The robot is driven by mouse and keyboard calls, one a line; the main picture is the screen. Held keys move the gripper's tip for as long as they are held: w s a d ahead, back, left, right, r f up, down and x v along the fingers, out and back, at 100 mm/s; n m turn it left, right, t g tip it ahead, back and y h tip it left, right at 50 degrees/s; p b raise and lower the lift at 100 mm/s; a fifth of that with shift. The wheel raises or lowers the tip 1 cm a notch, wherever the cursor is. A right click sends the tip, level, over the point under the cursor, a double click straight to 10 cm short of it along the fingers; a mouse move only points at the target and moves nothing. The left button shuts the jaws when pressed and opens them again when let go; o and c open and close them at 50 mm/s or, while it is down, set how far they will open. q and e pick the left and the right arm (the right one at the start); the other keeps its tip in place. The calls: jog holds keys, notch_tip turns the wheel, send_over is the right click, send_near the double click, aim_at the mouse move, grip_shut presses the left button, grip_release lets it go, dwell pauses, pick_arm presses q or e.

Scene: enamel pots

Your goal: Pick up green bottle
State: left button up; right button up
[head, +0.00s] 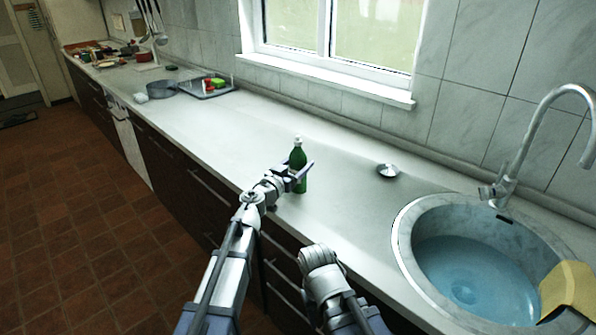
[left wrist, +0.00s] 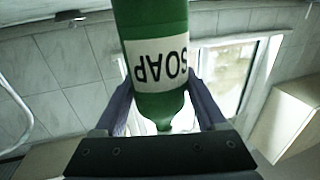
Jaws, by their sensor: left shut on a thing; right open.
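The green bottle (head: 298,158) stands upright at the front part of the counter, with a pale pump top. In the left wrist view the green bottle (left wrist: 158,18) appears upside down, with a white SOAP label. My left gripper (head: 300,178) is shut on the bottle, with one finger on each side of it. I cannot tell whether the bottle's base touches the counter. My right arm shows at the bottom middle of the head view, but its fingers do not show.
A round sink (head: 408,238) with water and a tall faucet (head: 517,150) is at the right. A small metal lid-like object (head: 387,170) lies behind. A grey pot (head: 161,89) and a dark tray (head: 222,92) stand farther left. The counter (head: 215,135) between is clear.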

aim_at(298, 137)
pick_arm(q)
grip_shut()
jog(key=shift+r, duration=0.1)
notch_tip(298, 137, up, 10)
jog(key=p, duration=1)
